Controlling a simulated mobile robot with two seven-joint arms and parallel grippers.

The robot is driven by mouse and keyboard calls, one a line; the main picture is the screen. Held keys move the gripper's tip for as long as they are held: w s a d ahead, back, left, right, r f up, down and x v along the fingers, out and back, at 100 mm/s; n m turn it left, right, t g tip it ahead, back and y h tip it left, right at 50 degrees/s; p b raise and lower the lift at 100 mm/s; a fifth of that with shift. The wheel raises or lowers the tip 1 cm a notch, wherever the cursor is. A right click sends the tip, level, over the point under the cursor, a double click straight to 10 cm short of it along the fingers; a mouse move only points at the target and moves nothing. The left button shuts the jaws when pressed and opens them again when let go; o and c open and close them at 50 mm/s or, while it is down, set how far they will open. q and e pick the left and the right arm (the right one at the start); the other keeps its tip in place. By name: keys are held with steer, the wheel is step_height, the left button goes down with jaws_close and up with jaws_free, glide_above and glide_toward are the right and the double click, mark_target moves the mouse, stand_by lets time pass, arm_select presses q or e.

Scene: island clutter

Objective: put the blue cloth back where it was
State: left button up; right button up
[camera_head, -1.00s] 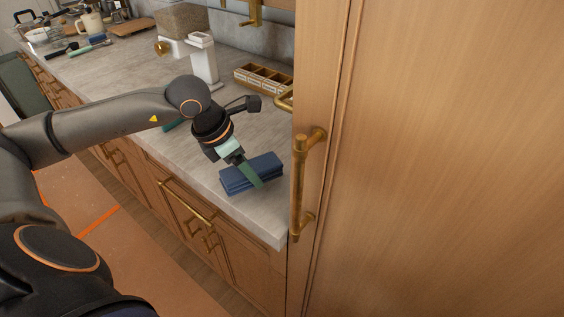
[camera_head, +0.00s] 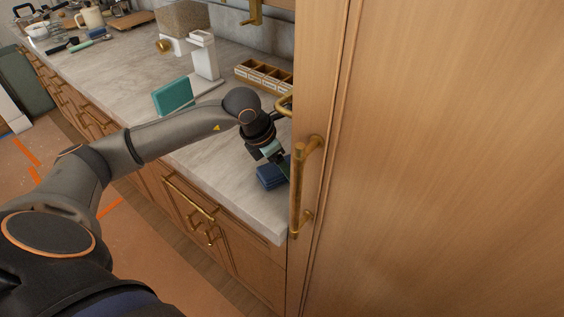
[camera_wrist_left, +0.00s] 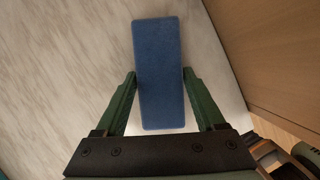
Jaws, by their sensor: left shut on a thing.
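The blue cloth (camera_head: 270,176) is a folded block at the right end of the counter, beside the tall wooden cabinet. In the left wrist view the cloth (camera_wrist_left: 159,72) lies lengthwise between two green fingers. My left gripper (camera_head: 281,167) is shut on the cloth; it also shows in the left wrist view (camera_wrist_left: 158,98). I cannot tell whether the cloth touches the counter. My right gripper is not in view.
The tall cabinet (camera_head: 430,150) with its brass handle (camera_head: 298,185) stands close on the right. A teal block (camera_head: 173,96), a white stand (camera_head: 205,56) and a divided wooden box (camera_head: 264,76) are on the counter (camera_head: 120,80). The counter's front edge is near the cloth.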

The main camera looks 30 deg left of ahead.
arm_select(q)
steer(key=shift+f, duration=0.1)
steer(key=o, duration=1.3)
steer(key=shift+r, duration=0.25)
steer(key=shift+b+v, duration=0.6)
steer(key=shift+v, duration=0.6)
steer(key=s+a+b, duration=0.1)
steer(key=s, duration=0.1)
steer(key=s+a+b, duration=0.1)
steer(key=s, duration=0.2)
steer(key=s+a+b, duration=0.1)
steer(key=s+a, duration=0.1)
steer(key=s, duration=0.1)
steer(key=shift+a, duration=0.1)
steer(key=shift+s+a+r+b, duration=0.1)
steer(key=shift+s+a+b, duration=0.25)
steer(key=shift+s, duration=0.35)
steer(key=shift+s+a+r+b, duration=0.1)
steer(key=shift+s+a+b, duration=0.2)
steer(key=shift+s, duration=0.45)
